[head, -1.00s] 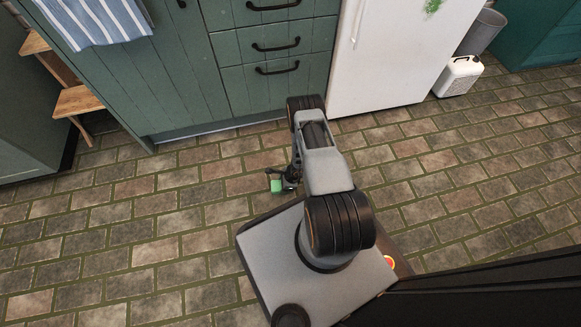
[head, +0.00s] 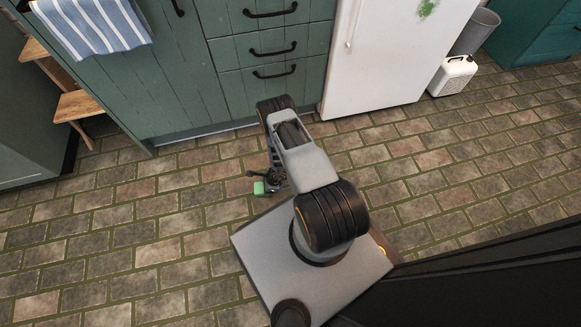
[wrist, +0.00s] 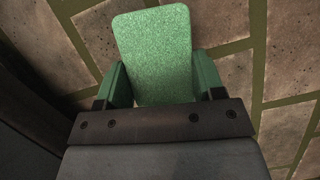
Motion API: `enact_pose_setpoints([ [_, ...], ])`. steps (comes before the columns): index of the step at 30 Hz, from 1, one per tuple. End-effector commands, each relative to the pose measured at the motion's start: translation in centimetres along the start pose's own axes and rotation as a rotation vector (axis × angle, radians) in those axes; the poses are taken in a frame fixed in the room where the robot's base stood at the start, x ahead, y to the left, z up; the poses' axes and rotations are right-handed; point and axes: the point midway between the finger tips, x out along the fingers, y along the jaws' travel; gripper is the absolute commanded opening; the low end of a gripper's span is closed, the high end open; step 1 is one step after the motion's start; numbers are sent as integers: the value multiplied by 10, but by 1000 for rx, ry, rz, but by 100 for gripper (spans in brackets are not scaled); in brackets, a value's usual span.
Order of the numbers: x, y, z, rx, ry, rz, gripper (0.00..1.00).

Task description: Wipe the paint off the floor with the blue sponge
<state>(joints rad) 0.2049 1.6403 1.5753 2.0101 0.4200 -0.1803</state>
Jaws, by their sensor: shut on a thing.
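My gripper (head: 268,186) is shut on a green sponge (head: 259,188), low over the brick floor (head: 120,255). No blue sponge shows. In the wrist view the green sponge (wrist: 155,48) sticks out between the two green fingers of my gripper (wrist: 162,82), one on each side of it. I cannot tell whether the sponge touches the floor. A green paint smear (head: 428,8) is on the white fridge door, at the top edge of the head view. No paint is clear on the visible floor.
Green cabinets with drawers (head: 270,45) and the white fridge (head: 385,60) line the back. A small white appliance (head: 454,77) and a grey bin (head: 477,32) stand right of the fridge. A wooden step shelf (head: 78,105) is at left. The floor at left and right is open.

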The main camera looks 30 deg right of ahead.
Motion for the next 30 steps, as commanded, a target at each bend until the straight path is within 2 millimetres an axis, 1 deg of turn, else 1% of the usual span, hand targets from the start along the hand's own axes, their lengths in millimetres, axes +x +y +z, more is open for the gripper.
enact_pose_setpoints([
  [1,-8,1,4,-1,1,3,36],
  [15,-46,0,17,4,1,0,36],
  [21,-52,0,19,5,1,0,36],
  [30,-52,0,19,5,1,0,36],
])
